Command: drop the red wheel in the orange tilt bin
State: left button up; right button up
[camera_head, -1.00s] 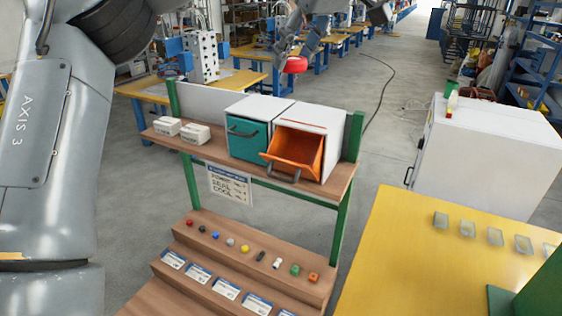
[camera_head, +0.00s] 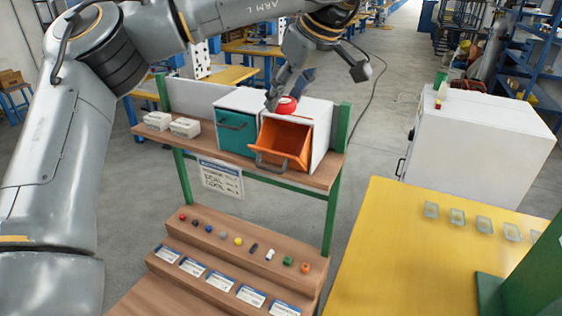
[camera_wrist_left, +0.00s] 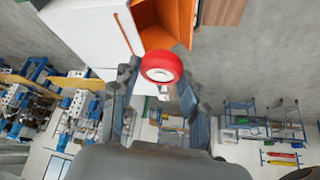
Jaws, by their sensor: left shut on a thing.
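The red wheel (camera_head: 286,105) is held in my left gripper (camera_head: 280,98), just above or behind the top of the orange tilt bin (camera_head: 287,137). In the left wrist view the red wheel (camera_wrist_left: 161,67), with its white hub, sits between the fingertips of my left gripper (camera_wrist_left: 158,85). The orange tilt bin is tilted open, its mouth facing up and forward, and it looks empty. In the left wrist view part of the orange bin (camera_wrist_left: 170,25) shows just beyond the wheel. My right gripper does not show.
A teal bin (camera_head: 236,132), shut, stands left of the orange one on the wooden shelf (camera_head: 210,153). Two white boxes (camera_head: 185,127) sit farther left. Green posts (camera_head: 335,190) frame the shelf. A white cabinet (camera_head: 475,150) and a yellow table (camera_head: 400,260) stand to the right.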

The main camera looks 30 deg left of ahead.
pick_arm(q)
jog(key=shift+a+f, duration=0.15)
jog(key=shift+a, duration=0.05)
jog(key=shift+s+a+f+b, duration=0.3)
jog(key=shift+f+b, duration=0.1)
jog(key=shift+f, duration=0.15)
jog(key=shift+a+f, duration=0.1)
jog(key=o, duration=1.2)
jog(key=v, duration=1.2)
jog(key=shift+f, duration=0.1)
